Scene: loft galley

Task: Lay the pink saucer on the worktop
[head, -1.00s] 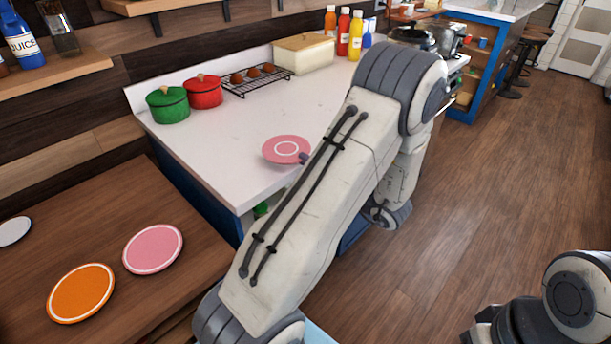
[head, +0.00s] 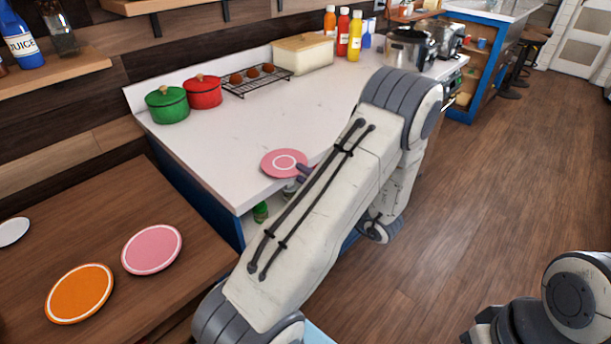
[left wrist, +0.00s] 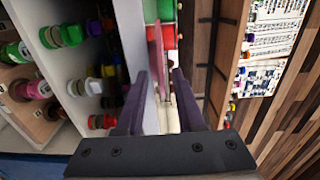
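The pink saucer (head: 284,163), with a white ring, lies flat at the near front edge of the white worktop (head: 300,112). In the left wrist view the saucer (left wrist: 156,50) shows edge-on between the fingers of my left gripper (left wrist: 160,78). These fingers are spread, with a gap on each side of the saucer. In the head view my left gripper (head: 304,172) is at the saucer's right rim, mostly hidden behind my arm. Whether the saucer's whole underside touches the worktop is hard to tell. My right gripper is not in view.
Green (head: 167,104) and red (head: 203,92) pots, a rack of buns (head: 254,79) and a bread box (head: 303,53) stand along the worktop's back. A wooden table (head: 110,205) at left bears another pink plate (head: 152,249), an orange plate (head: 80,293) and a white plate (head: 13,231).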

